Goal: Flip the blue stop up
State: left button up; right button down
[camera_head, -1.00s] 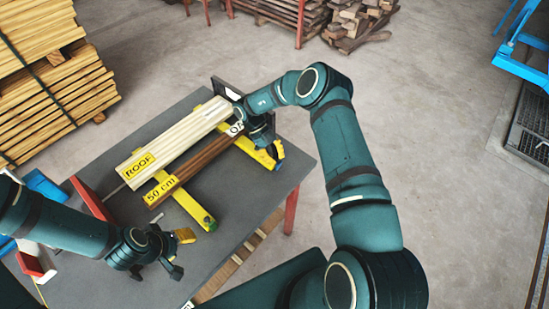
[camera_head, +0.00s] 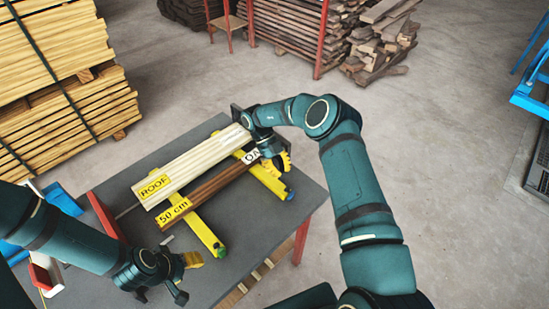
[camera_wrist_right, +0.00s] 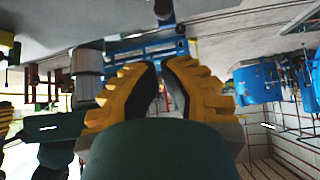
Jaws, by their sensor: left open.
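A small blue stop (camera_head: 289,194) sits at the near right end of the back yellow rail (camera_head: 266,178). It looks low, level with the rail, but its exact tilt is too small to tell. My right gripper (camera_head: 284,161) is just behind and above it, apart from it in the picture. In the right wrist view its yellow fingers (camera_wrist_right: 160,66) have tips close together, with a narrow gap and nothing clearly between them. The blue stop is not clearly identifiable there. My left gripper (camera_head: 184,278) is open and empty over the near left of the table.
A pale beam marked ROOF (camera_head: 190,166) and a brown beam marked 50 cm (camera_head: 207,190) lie across the back rail and a front yellow rail (camera_head: 201,227) with a green end. The grey table (camera_head: 255,230) is clear between the rails' near ends.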

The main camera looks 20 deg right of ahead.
jog(key=v, duration=0.6)
dwell(0.5)
